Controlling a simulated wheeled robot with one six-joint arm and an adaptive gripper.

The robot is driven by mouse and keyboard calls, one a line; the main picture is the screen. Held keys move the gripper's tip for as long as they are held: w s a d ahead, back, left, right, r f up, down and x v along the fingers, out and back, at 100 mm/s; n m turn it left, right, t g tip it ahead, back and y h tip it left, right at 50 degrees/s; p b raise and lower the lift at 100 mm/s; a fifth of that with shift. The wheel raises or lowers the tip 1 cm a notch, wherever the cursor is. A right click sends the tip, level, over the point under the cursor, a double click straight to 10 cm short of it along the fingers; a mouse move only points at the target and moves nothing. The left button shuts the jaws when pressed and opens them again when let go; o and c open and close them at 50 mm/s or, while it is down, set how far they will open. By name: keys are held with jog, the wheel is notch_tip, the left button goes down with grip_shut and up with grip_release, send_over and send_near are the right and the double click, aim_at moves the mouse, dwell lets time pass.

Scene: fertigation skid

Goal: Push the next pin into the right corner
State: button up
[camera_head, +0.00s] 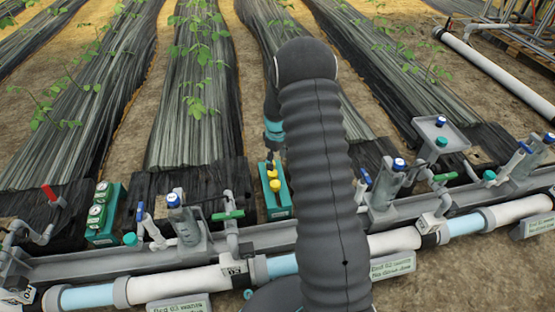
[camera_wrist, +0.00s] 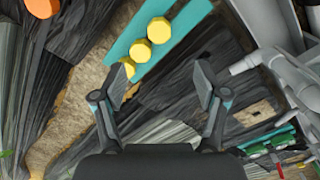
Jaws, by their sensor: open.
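Yellow pins with round faceted heads stand in a row on a teal block (camera_head: 285,205). In the head view one yellow pin (camera_head: 275,185) shows near the block's middle, with more yellow just behind it. In the wrist view three pin heads (camera_wrist: 159,30) line up along the teal block (camera_wrist: 188,18), the lowest close to the left fingertip. My gripper (camera_wrist: 160,85) is open with nothing between its fingers. It is above the far end of the block; in the head view my arm hides part of that area. I cannot tell which corner is the right one.
A grey rail with white and blue pipe (camera_head: 180,283), valves and blue-capped cylinders runs across the front. A green box with round gauges (camera_head: 100,215) stands left. Black-covered plant beds (camera_head: 190,130) lie behind. An orange object (camera_wrist: 42,7) is at the wrist view's top left.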

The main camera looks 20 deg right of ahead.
aim_at(277, 185)
notch_tip(277, 185, down, 15)
jog(key=shift+d+r+b, duration=0.1)
jog(key=shift+b, duration=0.7)
jog(key=c, duration=1.2)
jog(key=shift+r+p, duration=1.4)
jog(key=shift+r, duration=1.8)
